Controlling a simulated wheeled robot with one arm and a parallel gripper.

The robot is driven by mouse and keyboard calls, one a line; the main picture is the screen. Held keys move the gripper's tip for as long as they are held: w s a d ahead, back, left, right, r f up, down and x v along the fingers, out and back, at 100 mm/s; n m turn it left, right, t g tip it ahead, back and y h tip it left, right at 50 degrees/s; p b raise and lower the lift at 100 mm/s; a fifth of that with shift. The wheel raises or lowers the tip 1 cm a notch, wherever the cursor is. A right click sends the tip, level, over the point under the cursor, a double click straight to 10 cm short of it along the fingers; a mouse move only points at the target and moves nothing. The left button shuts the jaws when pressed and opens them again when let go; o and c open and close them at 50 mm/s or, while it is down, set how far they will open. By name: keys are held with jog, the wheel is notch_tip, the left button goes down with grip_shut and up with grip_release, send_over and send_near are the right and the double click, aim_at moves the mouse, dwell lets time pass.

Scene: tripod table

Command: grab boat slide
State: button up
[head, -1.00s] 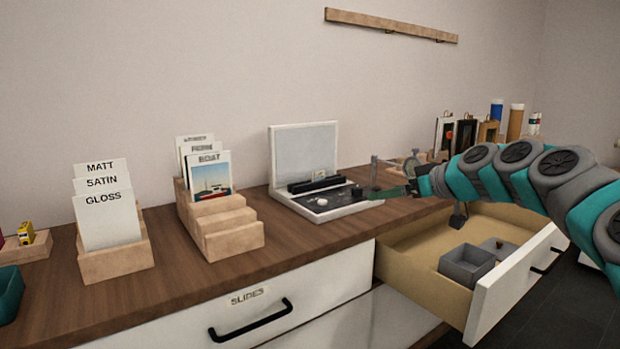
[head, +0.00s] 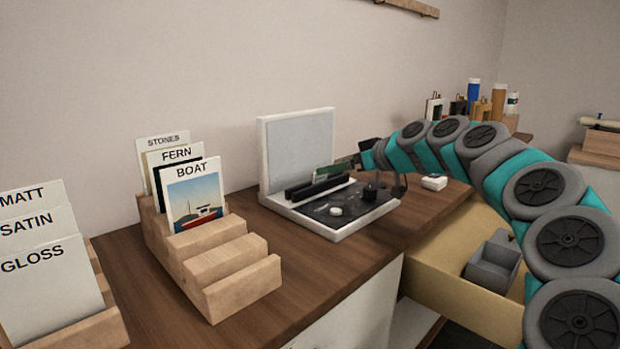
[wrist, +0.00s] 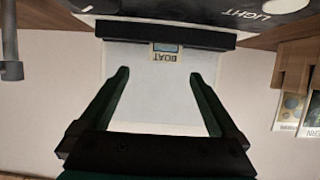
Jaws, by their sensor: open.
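The boat slide (wrist: 167,52) is small and pale with a blue picture and the word BOAT, upside down in the wrist view. It stands at the black holder bar (wrist: 180,34) of the light box, against its white screen (wrist: 155,90). My gripper (wrist: 158,74) is open, with one green finger to each side of the slide and a gap at both sides, not touching it as far as I can tell. In the head view my gripper (head: 340,167) is over the light box (head: 335,222); the slide is not clearly visible there.
A wooden rack (head: 235,275) holds cards marked STONES, FERN and BOAT (head: 193,200) left of the light box. Another rack (head: 75,330) holds MATT, SATIN and GLOSS cards. An open drawer (head: 450,270) with a grey box (head: 495,265) lies below my arm.

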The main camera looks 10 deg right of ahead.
aim_at(320, 180)
jog(key=x, duration=0.2)
jog(key=p+x, duration=0.1)
jog(key=x, duration=0.3)
jog(key=shift+a+f, duration=0.4)
jog(key=shift+f, duration=0.15)
jog(key=c, duration=1.4)
jog(key=shift+r, duration=0.1)
